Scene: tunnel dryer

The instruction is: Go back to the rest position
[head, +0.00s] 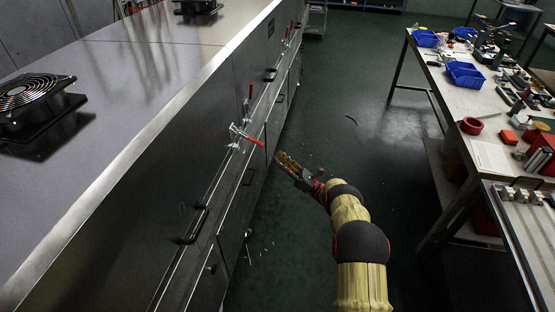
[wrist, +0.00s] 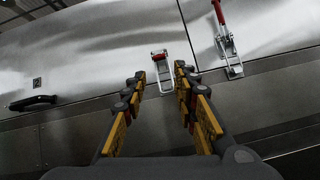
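My arm reaches forward from the bottom right of the head view, and my gripper (head: 286,160) is beside the steel side of the dryer (head: 150,180). In the wrist view my gripper (wrist: 159,78) is open, with its yellow-padded fingers apart and nothing held between them. A small metal latch with a red part (wrist: 161,68) shows beyond the fingertips, in line with the gap; I cannot tell how far off it is. A toggle clamp with a red handle (wrist: 226,45) is to its right. In the head view a red-handled clamp (head: 246,136) sticks out near my gripper.
Black handles (head: 195,224) and further clamps line the dryer side. A black fan (head: 36,104) sits on its top. A workbench (head: 458,100) with blue bins (head: 465,75) and tools stands at the right. The green floor (head: 335,110) between them is mostly clear.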

